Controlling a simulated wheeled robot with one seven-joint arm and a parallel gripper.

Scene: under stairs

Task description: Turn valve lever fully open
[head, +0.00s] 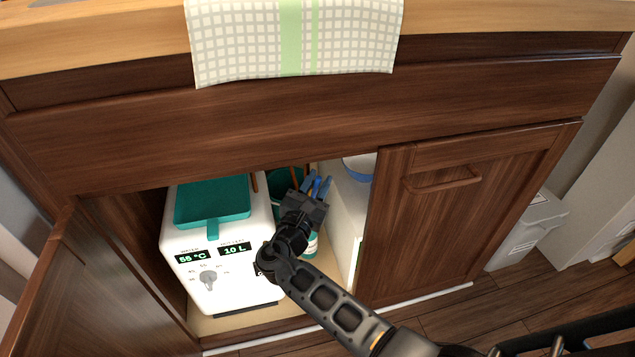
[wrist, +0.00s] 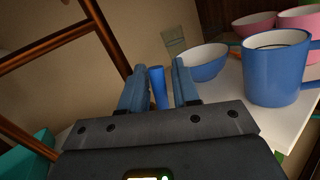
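A blue bar, which looks like the valve lever (wrist: 158,88), stands upright between my fingers in the wrist view. My gripper (wrist: 159,68) is open, with one blue-grey finger on each side of the bar and narrow gaps showing. I cannot tell how far along the fingers it sits in depth. In the head view my gripper (head: 317,183) reaches into the open cabinet, between a white appliance and a white shelf unit. The valve body is hidden, so the lever's angle to its pipe cannot be told.
The white appliance (head: 222,262) with a teal tray (head: 212,203) stands left. The white shelf unit (head: 347,215) stands right, bearing a blue bowl (wrist: 205,63), a blue mug (wrist: 275,75) and pink dishes (wrist: 255,23). Copper pipes (wrist: 58,40) run at left. The right door (head: 470,220) is shut.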

